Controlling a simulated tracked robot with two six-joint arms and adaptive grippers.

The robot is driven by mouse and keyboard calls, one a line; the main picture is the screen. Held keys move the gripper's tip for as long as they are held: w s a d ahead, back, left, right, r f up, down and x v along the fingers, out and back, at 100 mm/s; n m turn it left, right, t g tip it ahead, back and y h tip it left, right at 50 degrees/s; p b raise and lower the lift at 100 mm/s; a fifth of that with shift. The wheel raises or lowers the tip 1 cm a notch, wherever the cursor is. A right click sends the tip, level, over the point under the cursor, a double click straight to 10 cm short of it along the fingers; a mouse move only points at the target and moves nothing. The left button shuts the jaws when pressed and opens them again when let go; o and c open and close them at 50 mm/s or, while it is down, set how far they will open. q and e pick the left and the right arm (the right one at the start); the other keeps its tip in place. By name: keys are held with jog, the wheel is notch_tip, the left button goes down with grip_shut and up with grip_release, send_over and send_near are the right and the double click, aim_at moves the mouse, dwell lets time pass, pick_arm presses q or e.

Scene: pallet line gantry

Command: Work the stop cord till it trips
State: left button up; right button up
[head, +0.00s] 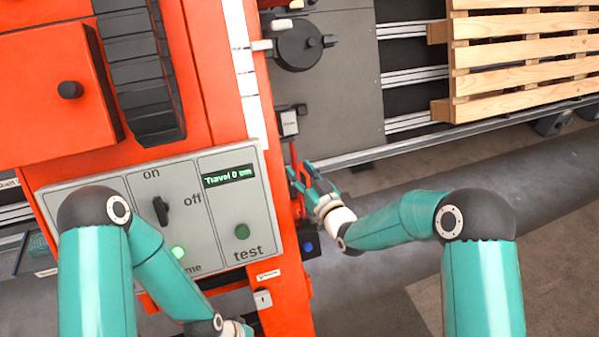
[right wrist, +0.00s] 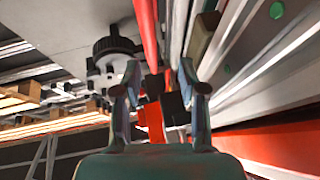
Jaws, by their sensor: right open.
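The stop cord (head: 293,152) is red and hangs at the right side of the orange-red gantry post. In the right wrist view the red cord (right wrist: 148,35) runs down from the top to a red piece and black parts between my fingers. My right gripper (head: 302,178) is open at the cord; its fingers (right wrist: 165,85) stand on either side, and I cannot tell whether they touch it. The grey panel (head: 215,220) has a display (head: 228,176) reading "Travel 0 cm". My left arm reaches down past the panel; its gripper is out of view.
The panel carries a black on/off knob (head: 161,210), a lit green lamp (head: 178,252) and a dark green test button (head: 242,232). A blue button (head: 308,246) is low on the post. A wooden pallet (head: 520,50) lies on the conveyor at upper right.

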jog(key=shift+s, duration=0.1)
pick_arm(q)
jog(key=shift+w, duration=0.1)
pick_arm(e)
jog(key=v, duration=1.1)
jog(key=shift+s+d, duration=0.25)
jog(key=shift+s, duration=0.1)
jog(key=shift+f, duration=0.1)
